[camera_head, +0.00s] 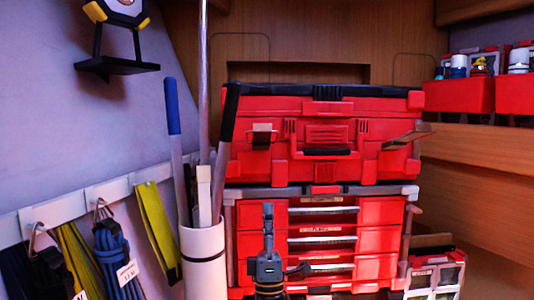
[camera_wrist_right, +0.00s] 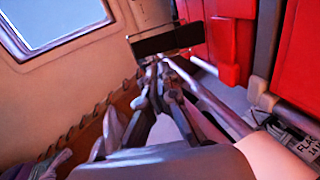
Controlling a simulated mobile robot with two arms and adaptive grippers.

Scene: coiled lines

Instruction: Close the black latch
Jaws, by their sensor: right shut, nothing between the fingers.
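The red toolbox (camera_head: 325,165) stands on top of a red drawer unit. Its left latch (camera_head: 262,127) has a tan upper plate and a black lower part; it seems to stick out from the front. The same tan and black latch seems to show in the right wrist view (camera_wrist_right: 165,41), just beyond my fingertips. A second latch (camera_head: 407,137) juts outward at the toolbox's right. My right gripper (camera_head: 267,207) points up, shut and empty, in front of the drawers and below the left latch. Its fingers also show in the wrist view (camera_wrist_right: 157,64). Contact with the latch cannot be told. My left gripper is out of view.
A white tube (camera_head: 205,262) holding long poles stands close to the left of the drawer unit (camera_head: 380,240). Coiled straps (camera_head: 112,255) hang from a rail at the left. Red bins (camera_head: 458,96) sit on a shelf at the right. The toolbox front is open to the room.

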